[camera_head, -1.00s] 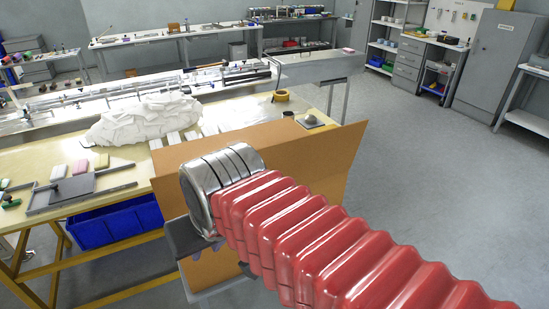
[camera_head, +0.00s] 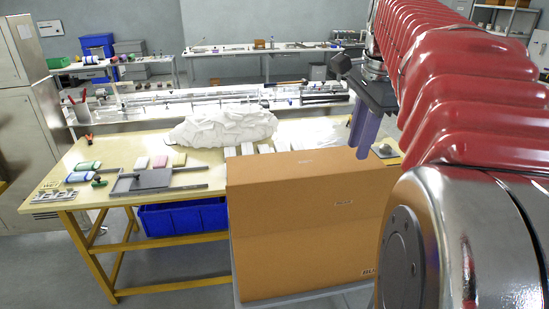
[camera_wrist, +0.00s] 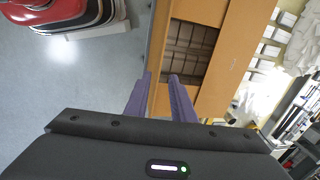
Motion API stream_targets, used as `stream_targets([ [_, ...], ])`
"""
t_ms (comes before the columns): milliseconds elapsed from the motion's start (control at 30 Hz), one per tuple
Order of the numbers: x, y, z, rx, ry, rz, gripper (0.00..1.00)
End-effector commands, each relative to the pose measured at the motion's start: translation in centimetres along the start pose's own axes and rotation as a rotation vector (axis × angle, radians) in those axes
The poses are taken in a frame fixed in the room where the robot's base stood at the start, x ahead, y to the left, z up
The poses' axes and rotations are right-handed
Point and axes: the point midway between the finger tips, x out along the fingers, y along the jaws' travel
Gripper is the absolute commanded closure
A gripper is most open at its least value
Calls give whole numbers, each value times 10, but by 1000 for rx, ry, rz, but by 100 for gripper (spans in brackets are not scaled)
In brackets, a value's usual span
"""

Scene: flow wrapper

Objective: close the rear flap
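A brown cardboard box (camera_head: 310,225) stands in front of the table in the head view, its front face toward me. In the wrist view its top is partly open, and dark brown contents (camera_wrist: 188,50) show inside. A wide cardboard panel (camera_wrist: 232,50) borders the opening on the table side; I cannot tell whether this rear flap is raised or flat. My gripper (camera_wrist: 160,77) has two purple fingers, apart with nothing between them, over the box's end. In the head view the purple finger (camera_head: 364,135) is at the box's back right. My red arm hides the box's right side.
The yellow-topped table (camera_head: 105,150) behind the box holds a white heap (camera_head: 222,127), white packs (camera_head: 265,149) and a grey tray (camera_head: 150,181). A blue bin (camera_head: 183,217) sits under it. Open grey floor (camera_wrist: 75,90) lies left in the wrist view.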

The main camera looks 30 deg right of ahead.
Motion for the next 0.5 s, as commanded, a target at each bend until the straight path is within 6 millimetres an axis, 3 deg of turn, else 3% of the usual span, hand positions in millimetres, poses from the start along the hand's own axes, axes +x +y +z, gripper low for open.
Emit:
stream_targets([
  [500,2,-1,-5,32,-1,4,77],
])
